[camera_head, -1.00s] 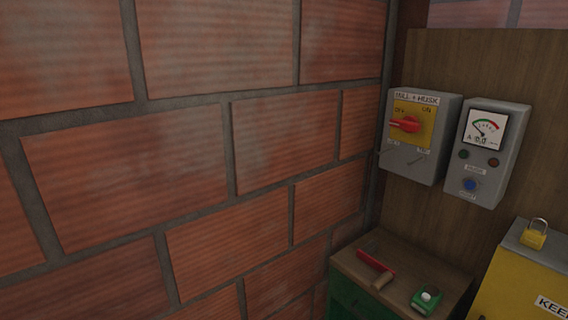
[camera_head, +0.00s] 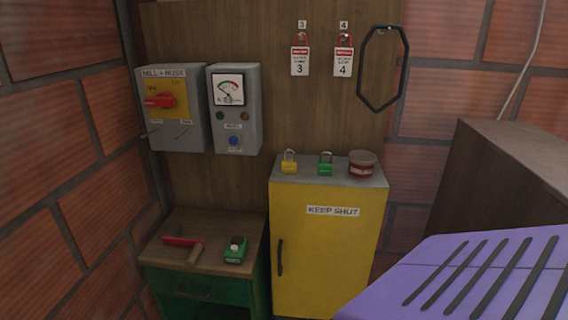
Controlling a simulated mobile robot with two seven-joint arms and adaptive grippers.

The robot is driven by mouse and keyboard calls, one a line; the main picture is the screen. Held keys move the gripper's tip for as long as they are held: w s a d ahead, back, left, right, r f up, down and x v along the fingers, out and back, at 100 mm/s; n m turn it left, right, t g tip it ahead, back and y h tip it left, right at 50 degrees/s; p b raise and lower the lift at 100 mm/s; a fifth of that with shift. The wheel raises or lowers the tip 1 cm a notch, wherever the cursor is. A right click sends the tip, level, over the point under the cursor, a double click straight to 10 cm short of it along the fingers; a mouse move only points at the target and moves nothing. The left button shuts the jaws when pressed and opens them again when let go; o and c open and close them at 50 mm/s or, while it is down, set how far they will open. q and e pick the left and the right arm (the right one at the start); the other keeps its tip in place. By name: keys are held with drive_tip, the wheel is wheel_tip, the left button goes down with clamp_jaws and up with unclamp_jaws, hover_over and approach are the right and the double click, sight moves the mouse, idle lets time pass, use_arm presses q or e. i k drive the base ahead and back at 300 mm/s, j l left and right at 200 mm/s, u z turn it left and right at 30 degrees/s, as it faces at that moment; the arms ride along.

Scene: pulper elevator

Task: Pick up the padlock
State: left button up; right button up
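A yellow padlock (camera_head: 289,166) with a grey shackle stands upright on top of the yellow cabinet (camera_head: 326,246), near its left side. A green padlock (camera_head: 325,168) stands beside it to the right, also on the cabinet top. Two red padlocks with tags numbered 3 (camera_head: 300,58) and 4 (camera_head: 343,58) hang on the wooden board above. Neither of my grippers shows in the head view.
A dark red tin (camera_head: 362,165) stands right of the green padlock. A green bench (camera_head: 205,285) at left carries a red-handled tool (camera_head: 183,242) and a green device (camera_head: 236,250). Grey boxes (camera_head: 236,112) are on the board. A purple slotted cover (camera_head: 470,275) fills the lower right.

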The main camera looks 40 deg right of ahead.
sight(289, 166)
drive_tip(key=z, duration=1.5)
